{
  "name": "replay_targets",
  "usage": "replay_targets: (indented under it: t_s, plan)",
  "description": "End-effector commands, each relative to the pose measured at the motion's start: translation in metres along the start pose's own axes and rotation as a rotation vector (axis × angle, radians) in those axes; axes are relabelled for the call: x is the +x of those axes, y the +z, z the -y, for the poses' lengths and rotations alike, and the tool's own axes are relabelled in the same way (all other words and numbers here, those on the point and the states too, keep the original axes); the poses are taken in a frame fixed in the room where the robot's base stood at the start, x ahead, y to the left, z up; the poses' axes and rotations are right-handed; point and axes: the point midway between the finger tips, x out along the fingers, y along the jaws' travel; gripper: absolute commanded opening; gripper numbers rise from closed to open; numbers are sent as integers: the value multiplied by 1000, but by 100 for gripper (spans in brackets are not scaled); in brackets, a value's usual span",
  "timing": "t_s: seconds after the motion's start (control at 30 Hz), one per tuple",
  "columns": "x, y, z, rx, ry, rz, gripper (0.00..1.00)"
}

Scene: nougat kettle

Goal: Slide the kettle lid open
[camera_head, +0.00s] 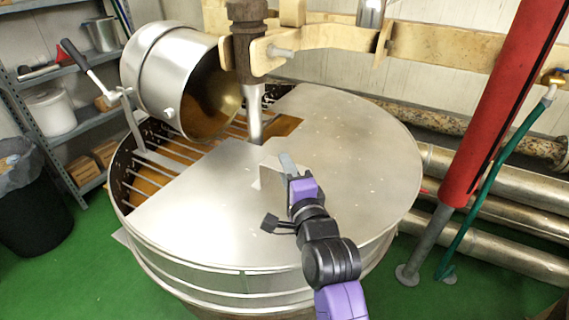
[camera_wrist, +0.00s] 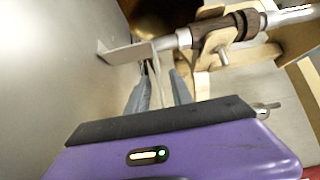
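The large round steel kettle (camera_head: 205,280) stands in the middle of the head view. Its flat grey lid (camera_head: 350,140) covers most of the top, leaving a slatted opening at the left and back. An upright bent-plate handle (camera_head: 268,180) stands near the lid's middle. My gripper (camera_head: 289,165) is at this handle, reaching in from the front right. In the wrist view, the two grey fingers (camera_wrist: 160,90) are apart, and the handle plate (camera_wrist: 130,52) reaches to the gap between them. I cannot tell whether either finger touches it.
A tilted steel pot (camera_head: 180,75) with a crank sits over the opening. A vertical stirring shaft (camera_head: 248,70) on a wooden beam (camera_head: 440,48) comes down beside the lid. A red post (camera_head: 490,110) and pipes (camera_head: 500,205) stand right. Shelves (camera_head: 45,100) are left.

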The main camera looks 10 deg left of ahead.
Motion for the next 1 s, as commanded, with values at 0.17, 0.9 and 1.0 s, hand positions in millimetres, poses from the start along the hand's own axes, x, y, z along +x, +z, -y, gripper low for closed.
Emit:
replay_targets:
  t_s: [0.17,0.9,1.0]
  plan:
    - [9,0,0,-1,0,0,27]
    - [9,1,0,-1,0,1,0]
    - [9,1,0,-1,0,1,0]
